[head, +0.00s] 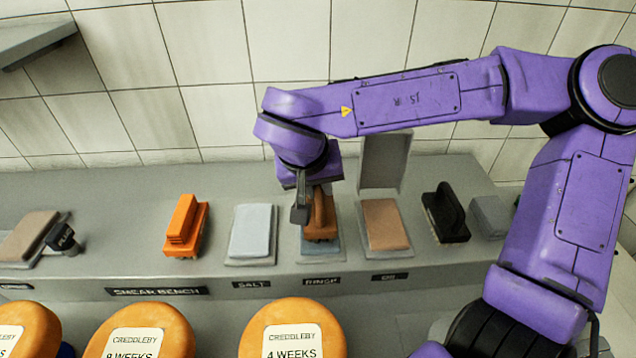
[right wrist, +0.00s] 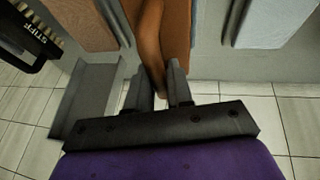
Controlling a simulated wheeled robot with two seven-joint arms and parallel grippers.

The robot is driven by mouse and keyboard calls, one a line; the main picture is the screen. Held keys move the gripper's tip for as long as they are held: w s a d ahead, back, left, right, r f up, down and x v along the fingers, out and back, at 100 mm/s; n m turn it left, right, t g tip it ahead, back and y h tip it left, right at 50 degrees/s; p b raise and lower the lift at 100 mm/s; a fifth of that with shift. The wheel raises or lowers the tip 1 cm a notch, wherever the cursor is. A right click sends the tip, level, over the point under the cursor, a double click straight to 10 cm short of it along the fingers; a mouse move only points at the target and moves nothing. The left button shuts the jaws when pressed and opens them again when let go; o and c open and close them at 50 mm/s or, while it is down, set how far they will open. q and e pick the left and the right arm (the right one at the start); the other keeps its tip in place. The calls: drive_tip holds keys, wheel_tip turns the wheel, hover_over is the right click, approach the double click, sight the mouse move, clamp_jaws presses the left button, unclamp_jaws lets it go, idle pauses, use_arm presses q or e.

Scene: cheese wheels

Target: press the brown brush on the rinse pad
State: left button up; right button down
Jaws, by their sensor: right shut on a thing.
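The brown brush (head: 322,218) is over the blue-grey rinse pad (head: 334,246), behind the RINSE label, and hides most of it. It appears to rest on the pad, but I cannot tell whether it presses in. My right gripper (head: 312,207) reaches down from above and is shut on the brush's handle. In the right wrist view, the brown handle (right wrist: 150,45) runs between the two fingers (right wrist: 159,88). My left gripper is not in view.
The salt pad (head: 252,228) and an orange brush (head: 184,226) stand left of the rinse pad. A tan pad (head: 385,224), an upright grey panel (head: 384,162) and a black brush (head: 446,212) stand right. Cheese wheels (head: 290,320) line the front.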

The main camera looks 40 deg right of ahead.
drive_tip(key=shift+f, duration=0.35)
drive_tip(key=shift+f+p, duration=0.2)
drive_tip(key=shift+p, duration=0.4)
idle(2.3)
drive_tip(key=shift+r, duration=0.1)
wheel_tip(320, 180, up, 7)
drive_tip(key=p, duration=1)
drive_tip(key=shift+r, duration=0.1)
